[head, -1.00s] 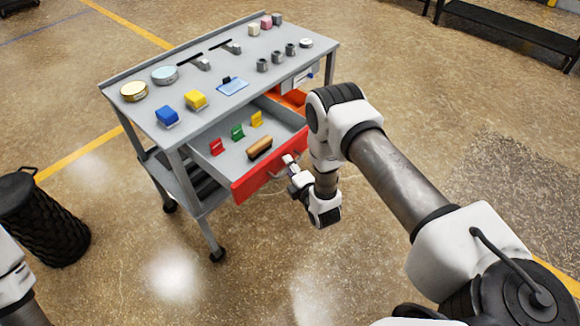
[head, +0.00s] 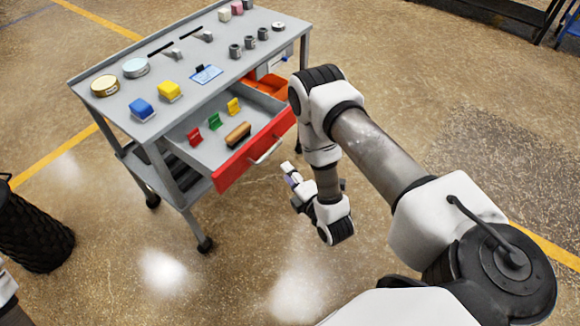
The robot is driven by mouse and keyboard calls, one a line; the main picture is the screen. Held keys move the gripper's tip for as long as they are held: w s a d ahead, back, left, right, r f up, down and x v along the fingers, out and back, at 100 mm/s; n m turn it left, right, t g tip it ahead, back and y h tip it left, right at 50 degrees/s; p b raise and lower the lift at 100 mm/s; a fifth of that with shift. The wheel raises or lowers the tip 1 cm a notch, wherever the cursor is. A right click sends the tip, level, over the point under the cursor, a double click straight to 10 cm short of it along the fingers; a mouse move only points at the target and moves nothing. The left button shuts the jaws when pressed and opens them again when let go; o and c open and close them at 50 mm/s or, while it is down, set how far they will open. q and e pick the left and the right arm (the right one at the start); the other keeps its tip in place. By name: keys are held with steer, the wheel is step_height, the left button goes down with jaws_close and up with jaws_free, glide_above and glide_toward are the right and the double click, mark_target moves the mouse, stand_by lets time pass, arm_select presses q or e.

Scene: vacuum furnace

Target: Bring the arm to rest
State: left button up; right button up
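My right arm reaches in from the right, bent down at the wrist. My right gripper (head: 288,172) hangs over the floor in front of the open red-fronted drawer (head: 238,160). It is apart from the drawer's handle (head: 266,150). Its fingers are small and partly hidden by the wrist, so I cannot tell if they are open or shut. I see nothing held in it. Only a small piece of my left arm shows at the bottom left edge; the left gripper is out of view.
The grey cart (head: 130,97) carries tins, coloured blocks and small metal parts. The drawer holds a brown-handled brush (head: 238,132) and red, green and yellow pieces. A black bin (head: 35,232) stands at the lower left. The floor (head: 400,100) beyond my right arm is clear.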

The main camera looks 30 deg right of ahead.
steer(key=s+a+f+m+g, duration=0.2)
steer(key=s+m+g, duration=0.6)
steer(key=s, duration=0.4)
steer(key=s+a+f+m+g, duration=0.3)
steer(key=s+f+m+g, duration=0.1)
steer(key=s+m+g, duration=0.4)
steer(key=s+m, duration=0.2)
steer(key=s, duration=0.2)
steer(key=shift+s+f+m+y, duration=0.15)
steer(key=shift+s+m+y, duration=0.05)
steer(key=shift+m+y, duration=0.2)
